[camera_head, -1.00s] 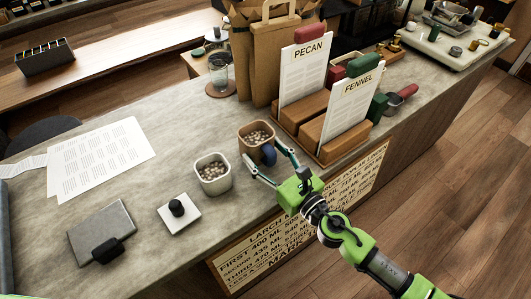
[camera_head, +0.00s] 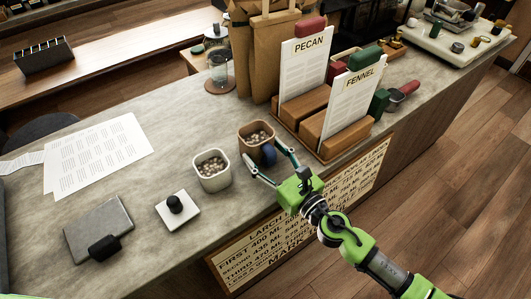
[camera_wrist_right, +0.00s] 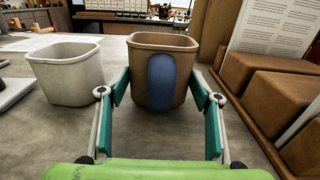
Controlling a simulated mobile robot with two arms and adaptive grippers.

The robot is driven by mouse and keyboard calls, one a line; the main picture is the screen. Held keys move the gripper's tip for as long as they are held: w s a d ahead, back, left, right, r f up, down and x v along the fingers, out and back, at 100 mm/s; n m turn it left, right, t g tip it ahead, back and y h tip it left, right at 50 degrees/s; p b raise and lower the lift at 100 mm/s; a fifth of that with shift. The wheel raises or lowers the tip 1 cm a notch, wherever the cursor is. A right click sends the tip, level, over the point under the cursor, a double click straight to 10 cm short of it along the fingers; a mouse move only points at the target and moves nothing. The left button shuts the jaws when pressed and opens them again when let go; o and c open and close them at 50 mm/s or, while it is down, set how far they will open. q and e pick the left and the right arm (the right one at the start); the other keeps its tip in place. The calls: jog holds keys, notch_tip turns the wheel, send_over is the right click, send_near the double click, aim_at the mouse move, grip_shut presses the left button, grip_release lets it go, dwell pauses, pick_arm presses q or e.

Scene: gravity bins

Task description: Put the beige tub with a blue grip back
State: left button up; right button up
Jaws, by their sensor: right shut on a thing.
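The beige tub (camera_head: 246,144) has a blue grip (camera_head: 268,154) on its near side and holds pale contents. It stands upright near the counter's front edge, beside the brown card blocks. I cannot tell if it touches the counter. In the right wrist view the tub (camera_wrist_right: 142,72) is straight ahead, its blue grip (camera_wrist_right: 161,82) facing me. My right gripper (camera_head: 263,153) comes from the front edge and is shut on the tub, one finger at each side of the blue grip. My left gripper is not in view.
A white tub (camera_head: 213,180) with similar contents stands just left of the beige one. Brown blocks hold PECAN (camera_head: 303,62) and FENNEL (camera_head: 348,98) cards close on the right. A white plate with a black knob (camera_head: 177,209) and papers (camera_head: 98,155) lie left.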

jog(key=shift+f, duration=0.25)
jog(key=o, duration=1.6)
jog(key=shift+o, duration=0.2)
jog(key=shift+s, duration=0.1)
jog(key=v, duration=1.1)
jog(key=shift+s+d, duration=0.25)
jog(key=shift+s, duration=0.05)
